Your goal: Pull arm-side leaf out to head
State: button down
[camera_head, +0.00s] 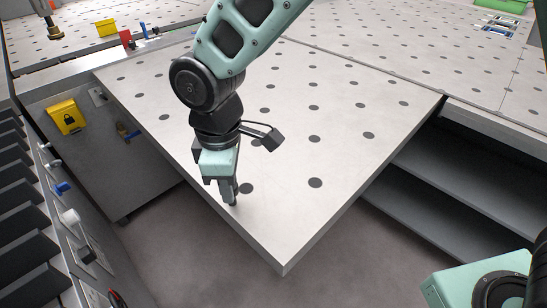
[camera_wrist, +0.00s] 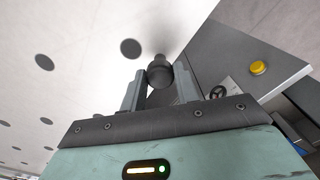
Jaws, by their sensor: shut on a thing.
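The leaf (camera_head: 335,125) is a pale grey slab with dark round dots, jutting out over the floor from the main dotted table. Its near corner points toward the camera. It also fills the upper left of the wrist view (camera_wrist: 85,60). My gripper (camera_head: 232,198) is at the leaf's left edge, pointing down. In the wrist view a dark round knob (camera_wrist: 160,72) sits between the two fingers, and they are shut on it. In the head view the knob is hidden behind the fingers.
A control panel with knobs (camera_head: 71,217) runs down the left edge. Open shelves (camera_head: 450,185) lie right of the leaf. Bare floor (camera_head: 200,255) is in front of it.

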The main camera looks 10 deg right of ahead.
jog(key=s+a+p, duration=0.1)
jog(key=s+a, duration=0.7)
jog(key=a, duration=0.3)
jog(key=s+a, duration=0.8)
jog(key=a, duration=0.3)
jog(key=shift+s+a+p, duration=0.25)
jog(key=shift+p, duration=0.1)
jog(key=c, duration=1.1)
grip_release()
jog(key=shift+s+a, duration=0.1)
jog(key=shift+a, duration=0.05)
jog(key=shift+o, duration=0.2)
notch_tip(320, 180, up, 17)
jog(key=b, duration=0.1)
jog(key=shift+r+b, duration=0.2)
jog(key=shift+b, duration=0.1)
